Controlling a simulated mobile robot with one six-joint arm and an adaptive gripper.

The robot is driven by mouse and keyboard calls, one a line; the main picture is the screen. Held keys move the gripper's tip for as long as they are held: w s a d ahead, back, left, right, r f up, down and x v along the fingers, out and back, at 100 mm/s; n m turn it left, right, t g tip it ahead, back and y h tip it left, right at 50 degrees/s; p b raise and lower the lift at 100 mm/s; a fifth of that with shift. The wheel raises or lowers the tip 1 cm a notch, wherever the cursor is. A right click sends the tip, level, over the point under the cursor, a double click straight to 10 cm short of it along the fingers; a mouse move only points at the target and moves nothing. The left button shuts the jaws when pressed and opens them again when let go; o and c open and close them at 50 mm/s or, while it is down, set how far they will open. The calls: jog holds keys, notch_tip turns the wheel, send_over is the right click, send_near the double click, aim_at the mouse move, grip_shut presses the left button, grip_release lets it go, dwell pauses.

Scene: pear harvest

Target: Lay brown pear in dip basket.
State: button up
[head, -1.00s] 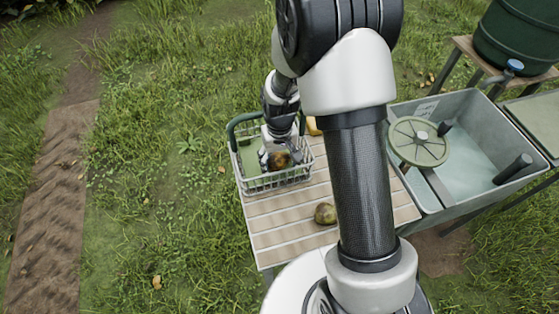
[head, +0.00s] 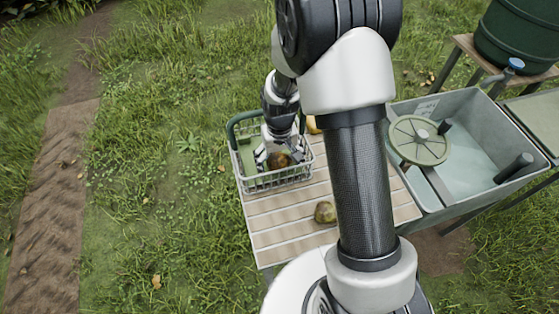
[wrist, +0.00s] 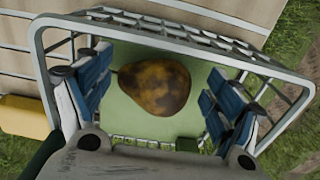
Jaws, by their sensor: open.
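The brown pear (wrist: 155,87) lies on the green floor of the wire dip basket (wrist: 225,48), between my gripper's spread fingers. My gripper (wrist: 158,88) is open, its blue pads apart from the pear on both sides in the wrist view. In the head view the gripper (head: 278,157) is low inside the basket (head: 277,183), with the brown pear (head: 279,161) showing at its fingers. The basket stands on the slatted table's far left corner, its dark green handle (head: 232,130) at the left.
Another brownish pear (head: 325,212) lies on the slatted table (head: 275,235). A grey wash tub (head: 465,190) with a round green lid (head: 418,141) stands at the right. Grass lies left of the table.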

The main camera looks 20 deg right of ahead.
notch_tip(320, 180, up, 13)
jog(key=p, duration=0.4)
notch_tip(320, 180, up, 9)
jog(key=t, duration=0.1)
send_over(279, 159)
jog(key=s, duration=0.4)
jog(key=s+r+t, duration=0.1)
jog(key=s+r, duration=0.4)
jog(key=s, duration=0.3)
jog(key=s+r+t, duration=0.2)
jog(key=s+r, duration=0.3)
jog(key=s, duration=0.4)
jog(key=shift+s+r+t, duration=0.25)
jog(key=shift+r+t, duration=0.05)
jog(key=shift+r, duration=0.05)
jog(key=shift+d, duration=0.1)
